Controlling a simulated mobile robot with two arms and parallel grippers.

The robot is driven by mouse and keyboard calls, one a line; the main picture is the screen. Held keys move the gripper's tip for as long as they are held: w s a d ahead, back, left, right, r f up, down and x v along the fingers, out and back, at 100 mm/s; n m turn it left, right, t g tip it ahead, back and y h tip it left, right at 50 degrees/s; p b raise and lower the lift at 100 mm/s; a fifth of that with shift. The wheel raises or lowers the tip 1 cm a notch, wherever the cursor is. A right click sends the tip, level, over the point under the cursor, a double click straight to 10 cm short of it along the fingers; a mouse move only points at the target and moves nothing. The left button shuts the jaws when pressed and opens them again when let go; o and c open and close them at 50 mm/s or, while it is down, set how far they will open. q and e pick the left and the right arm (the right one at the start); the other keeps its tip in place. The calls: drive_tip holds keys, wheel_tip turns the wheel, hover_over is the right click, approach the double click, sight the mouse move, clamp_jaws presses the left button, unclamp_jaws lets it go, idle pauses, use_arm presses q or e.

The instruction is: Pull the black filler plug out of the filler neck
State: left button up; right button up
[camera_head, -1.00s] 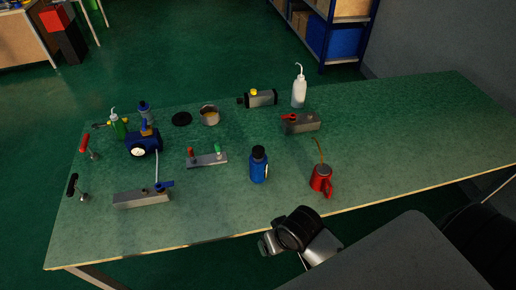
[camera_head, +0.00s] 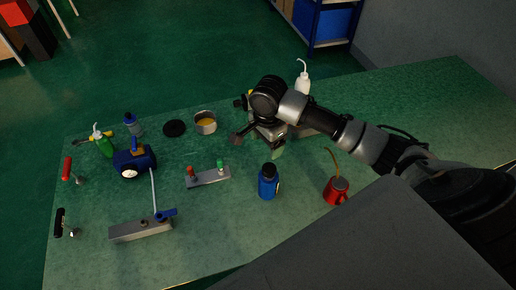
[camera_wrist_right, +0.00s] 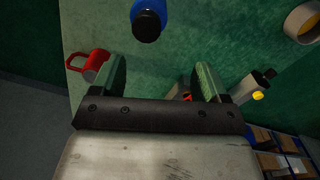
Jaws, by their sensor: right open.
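I cannot make out the black filler plug and its neck for certain. A small dark round piece (camera_head: 144,222) on top of the grey block with the blue lever (camera_head: 128,232) at front left is too small to identify. My right gripper (camera_head: 257,143) is over the back middle of the table, partly hidden by its own wrist. In the right wrist view its two fingers (camera_wrist_right: 163,78) are wide apart with nothing held between them. My left gripper is not in view.
A blue bottle (camera_head: 268,184), red oil can (camera_head: 337,190) and grey strip with red and green pieces (camera_head: 208,178) stand on the table. A blue gauge unit (camera_head: 134,161) is at left. A yellow-capped cylinder (camera_wrist_right: 248,90) lies near my gripper. The table's right side is clear.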

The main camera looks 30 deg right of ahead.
sight(269, 168)
drive_tip(key=s+f, duration=0.1)
drive_tip(key=f, duration=0.1)
drive_tip(key=s+f, duration=0.1)
drive_tip(key=shift+s+f, duration=0.15)
drive_tip(key=shift+f, duration=0.25)
drive_tip(key=shift+w+f+p, duration=0.2)
drive_tip(key=shift+f+p, duration=0.1)
drive_tip(key=shift+f, duration=0.05)
wheel_tip(269, 168, down, 4)
drive_tip(key=shift+s+f+p, duration=0.15)
drive_tip(key=shift+f+p, duration=0.05)
drive_tip(key=shift+p, duration=0.5)
drive_tip(key=shift+f, duration=0.5)
drive_tip(key=c, duration=1.1)
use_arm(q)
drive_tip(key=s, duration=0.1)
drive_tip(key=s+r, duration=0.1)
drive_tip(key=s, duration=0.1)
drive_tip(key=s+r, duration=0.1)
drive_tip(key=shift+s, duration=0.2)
use_arm(e)
drive_tip(key=shift+o, duration=0.2)
